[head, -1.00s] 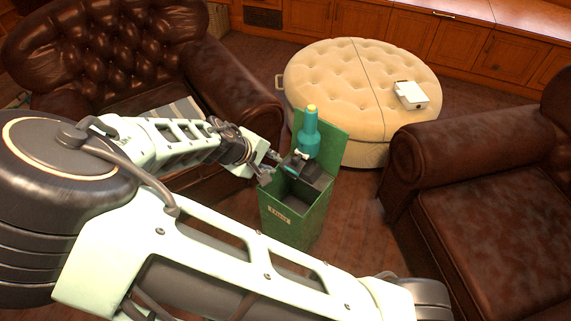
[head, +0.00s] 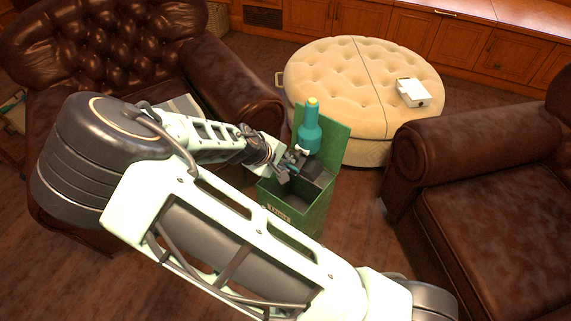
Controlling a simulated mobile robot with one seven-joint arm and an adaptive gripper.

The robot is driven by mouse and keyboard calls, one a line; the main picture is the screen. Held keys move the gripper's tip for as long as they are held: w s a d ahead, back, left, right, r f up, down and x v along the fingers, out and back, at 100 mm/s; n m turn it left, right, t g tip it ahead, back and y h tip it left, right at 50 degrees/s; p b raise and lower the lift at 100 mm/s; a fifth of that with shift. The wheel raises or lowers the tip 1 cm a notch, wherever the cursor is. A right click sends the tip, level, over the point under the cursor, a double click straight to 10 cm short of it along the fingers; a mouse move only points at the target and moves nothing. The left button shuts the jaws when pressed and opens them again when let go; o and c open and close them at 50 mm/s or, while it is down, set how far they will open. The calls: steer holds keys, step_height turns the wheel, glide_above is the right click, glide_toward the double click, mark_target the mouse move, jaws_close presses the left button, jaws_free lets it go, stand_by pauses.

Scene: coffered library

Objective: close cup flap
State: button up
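A teal bottle-shaped cup (head: 309,138) with a yellow top (head: 313,101) stands upright in the head view, at the back of a green box (head: 315,217). A small white part shows low on its left side. I cannot tell which part is its flap or how that flap stands. My gripper (head: 288,168) is over the box's back left, just left of and below the cup. The gripper is small and dark here. I cannot tell whether its fingers are open or touch anything.
The box's green lid (head: 334,143) stands raised behind the cup. A dark block (head: 318,172) is in the box. A round tufted ottoman (head: 325,75) with a white object (head: 413,93) is behind. Leather armchairs (head: 480,165) flank the box.

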jaws_close()
steer(key=shift+f, duration=0.1)
steer(key=f+t+h+b, duration=0.2)
steer(key=b, duration=0.1)
steer(key=f+t+h+b, duration=0.1)
steer(key=f+t+b, duration=0.2)
steer(key=shift+s+a+h, duration=0.15)
steer(key=shift+s+h, duration=0.05)
steer(key=shift+h, duration=0.2)
jaws_free()
steer(key=shift+r, duration=0.15)
step_height(320, 180, up, 10)
stand_by(0.6)
